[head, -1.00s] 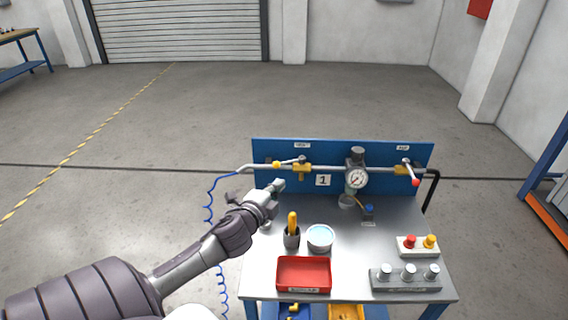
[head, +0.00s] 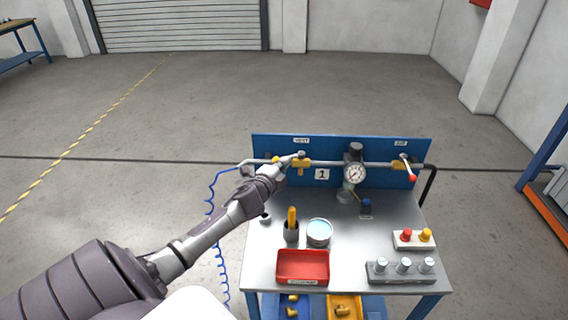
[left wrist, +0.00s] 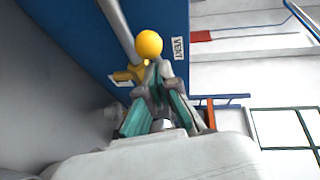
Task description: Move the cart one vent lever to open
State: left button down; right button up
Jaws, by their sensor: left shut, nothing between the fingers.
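The cart one vent valve (head: 302,163) is yellow and sits on the pipe at the left of the blue panel. Its label VENT (left wrist: 178,48) shows in the left wrist view. Its lever points left, roughly along the pipe, and ends in a yellow ball knob (left wrist: 148,43). My left gripper (head: 277,170) is shut and empty, with its tips at the lever's knob end. In the left wrist view the fingers (left wrist: 158,85) lie just below the knob; I cannot tell whether they touch it. In the head view the gripper partly covers the lever's end. My right gripper is out of view.
A gauge (head: 354,174) and a red-knobbed lever (head: 411,177) are further right on the panel (head: 325,150). A blue coiled hose (head: 212,220) hangs at left.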

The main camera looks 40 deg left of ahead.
aim_at(275, 159)
pick_arm(q)
jog(key=shift+a, duration=0.1)
jog(key=m+h+b, duration=0.1)
jog(key=h, duration=0.1)
jog(key=a+m+h+b, duration=0.1)
jog(key=m+h, duration=0.1)
jog(key=a+m+h+b, duration=0.1)
jog(key=h, duration=0.1)
jog(key=shift+w+a+f+m+h, duration=0.2)
jog(key=shift+w+m+h, duration=0.1)
jog(key=shift+m+h, duration=0.1)
jog(key=shift+w+a+r, duration=0.15)
jog(key=shift+a, duration=0.1)
